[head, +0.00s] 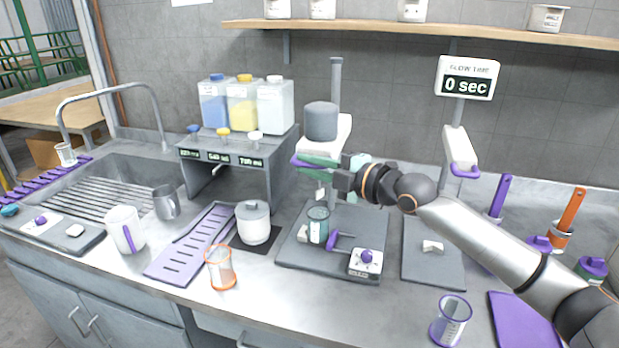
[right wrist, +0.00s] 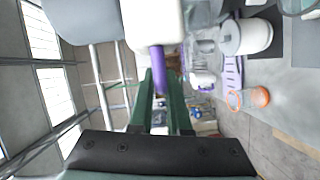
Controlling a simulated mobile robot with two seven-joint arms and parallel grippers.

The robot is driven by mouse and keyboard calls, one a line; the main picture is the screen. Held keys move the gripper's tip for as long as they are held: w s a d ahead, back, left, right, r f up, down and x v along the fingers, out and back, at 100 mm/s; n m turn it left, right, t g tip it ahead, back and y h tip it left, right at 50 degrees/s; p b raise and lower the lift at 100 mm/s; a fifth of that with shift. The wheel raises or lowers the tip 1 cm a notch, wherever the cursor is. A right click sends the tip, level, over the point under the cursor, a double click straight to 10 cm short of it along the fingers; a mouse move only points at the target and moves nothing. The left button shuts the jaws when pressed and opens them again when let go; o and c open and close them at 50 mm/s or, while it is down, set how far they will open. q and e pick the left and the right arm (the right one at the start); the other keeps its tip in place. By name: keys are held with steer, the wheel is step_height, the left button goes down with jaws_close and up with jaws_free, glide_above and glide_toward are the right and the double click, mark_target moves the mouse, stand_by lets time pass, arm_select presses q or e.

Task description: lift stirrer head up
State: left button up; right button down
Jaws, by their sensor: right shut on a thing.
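The stirrer head, a white body with a grey motor cylinder (head: 321,122), sits on a grey vertical post above its grey base plate (head: 290,252). Its purple handle (head: 303,160) sticks out at the front left. My right gripper (head: 318,163) comes in from the right and is shut on this handle. In the right wrist view, the purple handle (right wrist: 159,68) stands between my green fingertips (right wrist: 160,85). A glass beaker with teal contents (head: 318,226) stands on the base below the head. The stirrer shaft is partly hidden by my gripper. My left gripper is not in view.
A control box with a purple knob (head: 366,262) sits at the base's front. A white lidded pot (head: 253,223) and an orange-rimmed beaker (head: 220,268) stand to the left. A second stand with a white head (head: 458,148) is to the right. A wooden shelf (head: 400,33) runs above.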

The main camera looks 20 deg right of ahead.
steer(key=shift+r, duration=0.4)
steer(key=c, duration=0.9)
jaws_free()
steer(key=shift+f, duration=0.1)
steer(key=shift+s+d, duration=0.15)
steer(key=shift+d, duration=0.05)
steer(key=shift+b+v, duration=1.45)
steer(key=shift+v, duration=4.55)
steer(key=shift+a, duration=0.1)
